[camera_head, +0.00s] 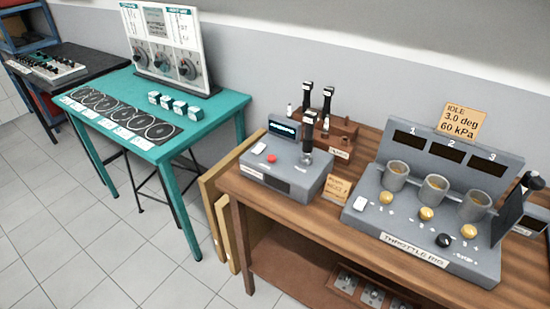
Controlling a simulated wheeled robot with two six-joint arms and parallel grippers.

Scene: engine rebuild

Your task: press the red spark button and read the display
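The red spark button (271,158) sits on top of a grey tester box (287,174) on the wooden bench. A small dark display (283,129) with faint light-blue markings stands at the back of the box; its text is too small to read. A black-topped part (308,147) stands upright at the right side of the box top. Neither of my grippers shows in the head view. Nothing touches the red button.
The throttle rig (421,221), with several cups and yellow knobs, fills the wooden bench's right side. A wooden rack (341,135) with black-topped parts stands behind the tester. A teal table (220,110) stands left, with open floor in front.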

